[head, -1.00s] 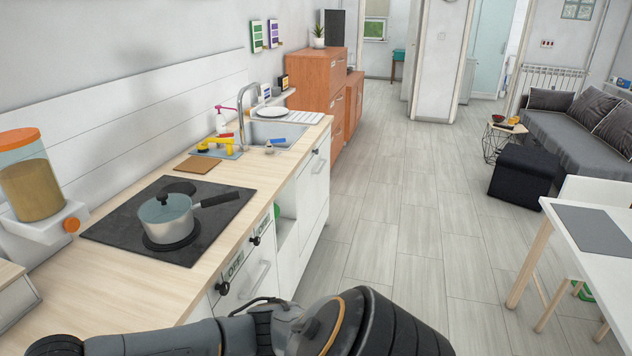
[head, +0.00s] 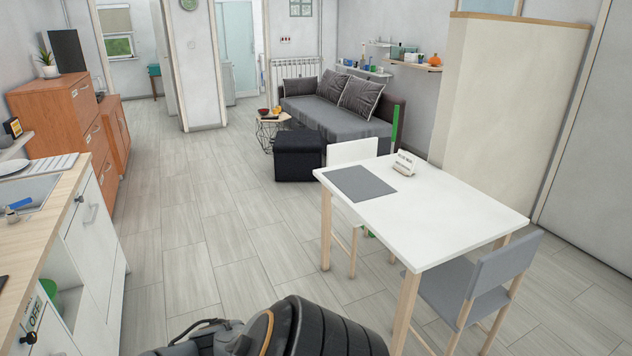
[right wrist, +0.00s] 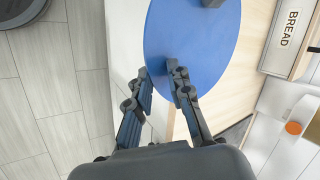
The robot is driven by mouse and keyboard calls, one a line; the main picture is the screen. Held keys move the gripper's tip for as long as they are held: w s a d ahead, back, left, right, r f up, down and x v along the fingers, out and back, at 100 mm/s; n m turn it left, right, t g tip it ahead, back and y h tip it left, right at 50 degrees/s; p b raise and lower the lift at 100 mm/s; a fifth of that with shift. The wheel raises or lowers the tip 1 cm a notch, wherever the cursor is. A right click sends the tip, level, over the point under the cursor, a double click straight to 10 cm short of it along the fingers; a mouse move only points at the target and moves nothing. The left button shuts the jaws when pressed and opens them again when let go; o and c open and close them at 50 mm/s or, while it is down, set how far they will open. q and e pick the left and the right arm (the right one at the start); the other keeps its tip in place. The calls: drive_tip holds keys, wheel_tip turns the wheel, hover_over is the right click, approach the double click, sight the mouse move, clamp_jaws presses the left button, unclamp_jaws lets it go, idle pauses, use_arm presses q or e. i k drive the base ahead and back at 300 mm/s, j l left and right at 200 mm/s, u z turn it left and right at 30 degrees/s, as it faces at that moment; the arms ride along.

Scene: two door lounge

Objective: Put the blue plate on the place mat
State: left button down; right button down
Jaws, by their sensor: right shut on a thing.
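The blue plate (right wrist: 190,35) fills the upper middle of the right wrist view, seen by its broad face. My right gripper (right wrist: 160,70) is shut on the plate's near edge. A dark grey piece (right wrist: 213,3) overlaps the plate at the top of that view; I cannot tell what it is. The grey place mat (head: 361,183) lies flat and bare on the white table (head: 450,215) in the head view, near the table's far left corner. The plate and my grippers are outside the head view. My left gripper is not clearly visible.
The kitchen counter (head: 50,215) with its sink is at the left. A grey chair (head: 480,285) stands at the table's near side, a white chair (head: 352,151) behind it. Floor between counter and table is clear.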

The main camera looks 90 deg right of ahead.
sight(358, 180)
drive_tip(key=z, duration=2.5)
drive_tip(key=i+z, duration=0.15)
drive_tip(key=z, duration=1)
drive_tip(key=i+j, duration=0.6)
drive_tip(key=i, duration=0.15)
drive_tip(key=i+j, duration=0.55)
drive_tip(key=i, duration=0.25)
drive_tip(key=i+j, duration=0.6)
drive_tip(key=i, duration=0.15)
drive_tip(key=i+j, duration=0.55)
drive_tip(key=i, duration=0.2)
drive_tip(key=z, duration=0.05)
